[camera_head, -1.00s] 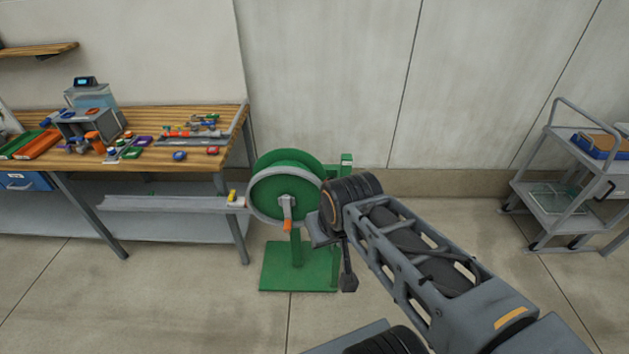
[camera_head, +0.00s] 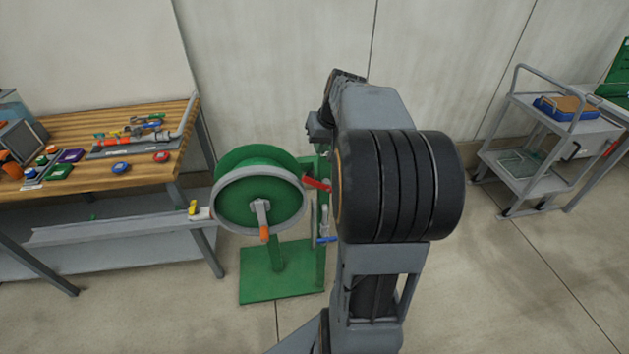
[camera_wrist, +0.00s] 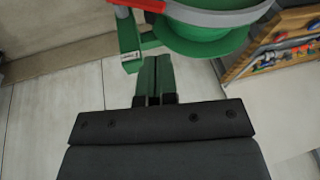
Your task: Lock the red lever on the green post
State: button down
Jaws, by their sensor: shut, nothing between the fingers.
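In the head view the green post (camera_head: 321,265) stands right of the reel, partly hidden by my arm. The red lever (camera_head: 317,183) shows near the top of the post, between the reel and my arm, sloping slightly down to the right. My gripper (camera_wrist: 158,62) is shut and empty, apart from the post in the wrist view. It is hidden in the head view.
The green hose reel (camera_head: 255,190) with an orange-handled crank stands beside the post. A blue handle (camera_head: 327,240) sits lower on the post. The wooden bench (camera_head: 150,160) is at left, a grey cart (camera_head: 545,150) at right. Floor in front is open.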

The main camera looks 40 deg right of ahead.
send_near(315, 181)
jog(key=shift+m, duration=0.3)
jog(key=shift+w+a+r+p+x, duration=0.1)
jog(key=shift+w+x, duration=0.1)
jog(key=shift+x, duration=0.9)
jog(key=shift+w+a+r+p+x, duration=0.1)
jog(key=shift+w+p+x, duration=0.1)
jog(key=shift+x, duration=0.9)
jog(key=shift+w+r+p+x, duration=0.1)
jog(key=shift+w+x, duration=0.05)
jog(key=shift+x, duration=0.9)
jog(key=shift+f, duration=0.1)
